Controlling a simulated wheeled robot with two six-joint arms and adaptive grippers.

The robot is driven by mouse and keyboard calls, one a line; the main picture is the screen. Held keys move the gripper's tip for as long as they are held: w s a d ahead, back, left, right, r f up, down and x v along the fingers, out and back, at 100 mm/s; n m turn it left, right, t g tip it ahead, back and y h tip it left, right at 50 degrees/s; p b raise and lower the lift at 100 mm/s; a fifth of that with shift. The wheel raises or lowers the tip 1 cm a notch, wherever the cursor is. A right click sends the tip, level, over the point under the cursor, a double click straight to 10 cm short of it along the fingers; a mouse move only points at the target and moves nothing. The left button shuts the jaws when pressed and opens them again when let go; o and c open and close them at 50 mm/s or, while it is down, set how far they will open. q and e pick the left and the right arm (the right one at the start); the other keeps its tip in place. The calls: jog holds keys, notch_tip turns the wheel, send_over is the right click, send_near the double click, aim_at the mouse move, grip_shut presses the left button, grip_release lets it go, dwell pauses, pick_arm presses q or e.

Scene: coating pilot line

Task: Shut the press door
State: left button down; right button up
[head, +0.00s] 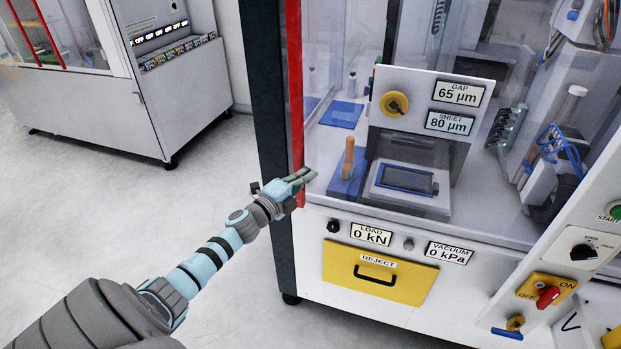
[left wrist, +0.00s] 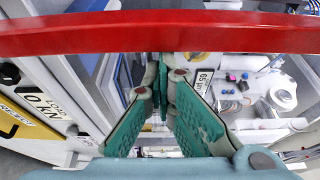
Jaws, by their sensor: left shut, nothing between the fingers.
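The press door is a clear panel (head: 325,85) with a red upright edge bar (head: 294,90) at the left front of the press. The bar also crosses the top of the left wrist view (left wrist: 90,35). I cannot tell how far open the door stands. My left gripper (head: 307,176) is at the lower part of the red bar, its tips reaching just right of it. Its green-padded fingers (left wrist: 163,75) come together at the tips with nothing between them. Whether they touch the bar or panel is unclear. My right gripper is in neither view.
Inside the press are a blue block with an orange handle (head: 347,160) and a plate (head: 410,185) below the gap display (head: 459,93). A yellow reject drawer (head: 376,273) is below. A white cabinet (head: 120,110) stands left, with clear floor between.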

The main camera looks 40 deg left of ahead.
pick_arm(q)
jog(key=shift+a, duration=0.2)
jog(key=s+d+b, duration=0.4)
jog(key=s+b, duration=0.4)
jog(key=shift+s, duration=0.35)
jog(key=shift+d, duration=0.1)
